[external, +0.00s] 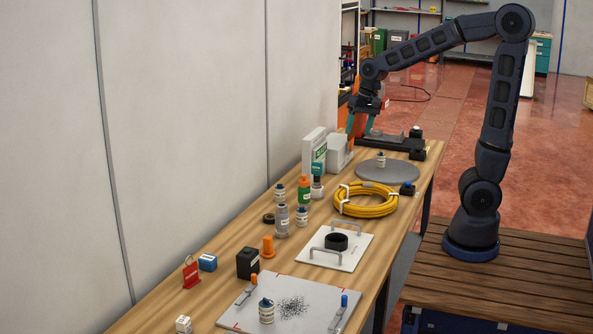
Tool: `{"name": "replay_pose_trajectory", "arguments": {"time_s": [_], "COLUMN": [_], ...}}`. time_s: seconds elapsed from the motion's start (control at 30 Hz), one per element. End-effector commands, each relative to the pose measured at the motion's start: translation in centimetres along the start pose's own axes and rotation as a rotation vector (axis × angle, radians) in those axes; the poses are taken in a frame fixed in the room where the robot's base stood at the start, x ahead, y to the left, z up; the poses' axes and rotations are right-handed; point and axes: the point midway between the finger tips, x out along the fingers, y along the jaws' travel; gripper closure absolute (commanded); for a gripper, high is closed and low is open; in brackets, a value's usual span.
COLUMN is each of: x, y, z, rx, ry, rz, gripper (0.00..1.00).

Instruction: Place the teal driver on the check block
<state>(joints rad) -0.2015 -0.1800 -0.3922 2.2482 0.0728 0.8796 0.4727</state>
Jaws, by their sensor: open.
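Nothing clearly shows held between the fingers. An orange upright piece (350,126) shows right beside the left finger; I cannot tell whether they touch. I cannot tell which is the check block.
A grey round disc (387,171) carries a small bottle. A yellow hose coil (365,199), a white plate with handles (336,248), and several bottles stand along the bench. A speckled grey board (325,313) lies at the near end. A wall borders the left side.

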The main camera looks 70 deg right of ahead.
Motion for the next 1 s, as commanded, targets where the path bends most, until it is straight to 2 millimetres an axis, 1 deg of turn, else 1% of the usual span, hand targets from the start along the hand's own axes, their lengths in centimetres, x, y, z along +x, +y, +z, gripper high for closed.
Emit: {"name": "replay_pose_trajectory", "arguments": {"time_s": [0.03, 0.3, 0.5, 0.63, 0.7, 0.8, 0.9, 1.0], "x": [-1.0, -4.6, -6.3, -7.0, -7.2, -7.2, -7.2, -7.2], "y": [0.3, 1.7, 3.1, 4.2, 4.7, 5.3, 5.7, 5.8], "z": [1.3, 8.1, 13.0, 16.0, 17.4, 18.8, 19.7, 20.1], "rx": [-0.042, -0.282, -0.459, -0.567, -0.616, -0.67, -0.705, -0.72], "ry": [0.008, 0.06, 0.119, 0.161, 0.18, 0.203, 0.216, 0.221], "rz": [-0.015, -0.053, -0.05, -0.033, -0.021, -0.004, 0.008, 0.014], "gripper": [0.37, 0.37, 0.37, 0.37, 0.37, 0.37, 0.37, 0.37]}}
